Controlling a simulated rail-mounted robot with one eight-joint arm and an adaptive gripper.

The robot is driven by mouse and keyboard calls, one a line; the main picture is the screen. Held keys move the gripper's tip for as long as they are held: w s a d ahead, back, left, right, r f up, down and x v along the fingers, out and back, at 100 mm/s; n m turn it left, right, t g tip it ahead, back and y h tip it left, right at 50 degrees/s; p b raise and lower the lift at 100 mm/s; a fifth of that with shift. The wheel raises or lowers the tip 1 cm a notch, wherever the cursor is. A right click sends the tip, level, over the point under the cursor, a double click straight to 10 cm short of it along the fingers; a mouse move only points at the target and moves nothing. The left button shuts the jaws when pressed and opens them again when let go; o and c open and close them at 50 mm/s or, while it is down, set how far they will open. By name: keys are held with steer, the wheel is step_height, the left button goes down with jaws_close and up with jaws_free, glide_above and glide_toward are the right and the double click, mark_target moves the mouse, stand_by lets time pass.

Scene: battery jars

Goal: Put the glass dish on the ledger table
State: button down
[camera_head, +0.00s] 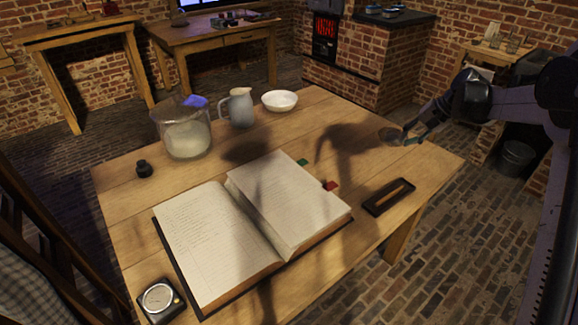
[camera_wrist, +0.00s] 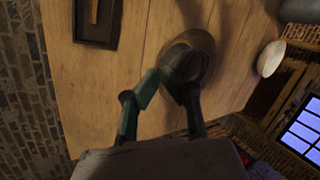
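The glass dish (camera_wrist: 190,62) is small, round and dark-looking. It shows beyond my fingertips in the wrist view, and near the table's right side in the head view (camera_head: 390,134). My gripper (camera_wrist: 160,84) has its tips close together at the dish's near wall, one outside and one seeming to overlap the glass; it looks pinched on that wall. In the head view my gripper (camera_head: 407,139) comes in from the right. The ledger table (camera_head: 135,215) is wooden and carries a large open ledger (camera_head: 255,220). I cannot tell whether the dish touches the tabletop.
A glass jar (camera_head: 186,140), grey jug (camera_head: 238,108) and white bowl (camera_head: 279,101) stand along the back. Bare wood lies around the dish.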

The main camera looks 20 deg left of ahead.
mark_target(389, 140)
steer(key=a, duration=0.3)
steer(key=w+a+f, duration=0.1)
steer(key=shift+a, duration=0.15)
steer(key=d+f, duration=0.2)
steer(key=d, duration=0.2)
steer(key=w+d+f+b, duration=0.1)
steer(key=d+f, duration=0.1)
steer(key=d, duration=0.1)
steer(key=w+d+f+b, duration=0.1)
steer(key=d+f, duration=0.2)
steer(key=d, duration=0.1)
steer(key=shift+d, duration=0.35)
steer(key=shift+f+b, duration=0.55)
steer(key=shift+f, duration=1.45)
steer(key=shift+r, duration=0.1)
steer(key=c, duration=2.3)
jaws_free()
steer(key=shift+o, duration=0.5)
